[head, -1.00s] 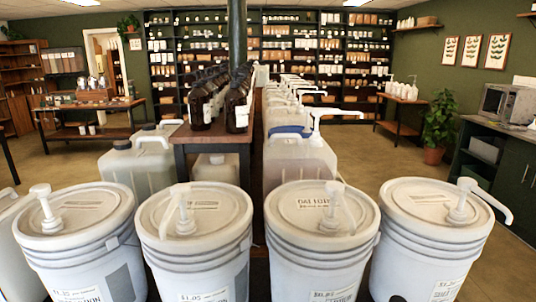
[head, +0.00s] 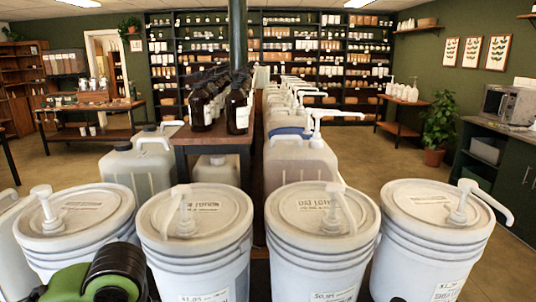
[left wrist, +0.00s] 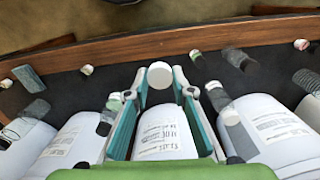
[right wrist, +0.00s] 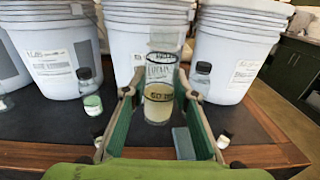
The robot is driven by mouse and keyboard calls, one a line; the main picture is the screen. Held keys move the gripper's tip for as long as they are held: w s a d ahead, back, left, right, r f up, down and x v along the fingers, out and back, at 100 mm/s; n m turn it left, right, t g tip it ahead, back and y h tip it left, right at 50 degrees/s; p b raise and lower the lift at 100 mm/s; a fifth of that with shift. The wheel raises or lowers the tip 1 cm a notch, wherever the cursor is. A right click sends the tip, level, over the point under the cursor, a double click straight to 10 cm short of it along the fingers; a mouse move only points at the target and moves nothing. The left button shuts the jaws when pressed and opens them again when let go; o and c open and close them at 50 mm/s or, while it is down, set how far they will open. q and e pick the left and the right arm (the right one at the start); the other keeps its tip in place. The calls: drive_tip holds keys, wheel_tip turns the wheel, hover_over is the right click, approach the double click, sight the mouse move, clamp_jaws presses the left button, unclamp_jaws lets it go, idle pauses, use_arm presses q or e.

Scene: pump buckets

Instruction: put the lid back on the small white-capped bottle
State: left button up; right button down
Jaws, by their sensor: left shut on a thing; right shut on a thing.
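My left gripper (left wrist: 160,72) is shut on a round white lid (left wrist: 160,77), held between its fingertips in the left wrist view. My right gripper (right wrist: 157,92) is shut on a small clear bottle (right wrist: 158,106) with pale yellow liquid and a label. The bottle looks upright in the right wrist view; its upper end is hard to make out against the bucket behind it, and no white lid shows on it. In the head view only a green and black part of my left arm shows at the lower left. Neither set of fingers shows there.
Large white pump buckets (head: 195,235) stand in a row. On the dark table mat (right wrist: 60,120) are a dark-capped bottle (right wrist: 89,88), another clear bottle (right wrist: 201,79), a small jar (right wrist: 223,141) and a blue-grey block (right wrist: 183,145). A wooden edge (right wrist: 262,155) borders the table.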

use_arm(q)
drive_tip(key=shift+r, duration=0.1)
idle(0.6)
use_arm(e)
drive_tip(key=w+a+n+g+y, duration=0.2)
drive_tip(key=w+a+n+y, duration=0.1)
drive_tip(key=a, duration=0.4)
drive_tip(key=w+a+r+n+g+y, duration=0.1)
drive_tip(key=w+a+n+g+y, duration=0.1)
drive_tip(key=a+n+y, duration=0.3)
drive_tip(key=shift+w+a+y, duration=0.5)
drive_tip(key=shift+a+y, duration=0.5)
drive_tip(key=shift+y, duration=0.8)
use_arm(q)
drive_tip(key=w+d+r+m, duration=0.1)
drive_tip(key=w+d+r, duration=0.2)
drive_tip(key=d+r, duration=0.5)
drive_tip(key=w+d+r+m, duration=0.1)
drive_tip(key=w+d+r, duration=0.2)
drive_tip(key=d+r, duration=0.5)
drive_tip(key=d, duration=0.8)
drive_tip(key=shift+r+m, duration=0.3)
drive_tip(key=shift+r, duration=0.05)
drive_tip(key=shift+f, duration=0.1)
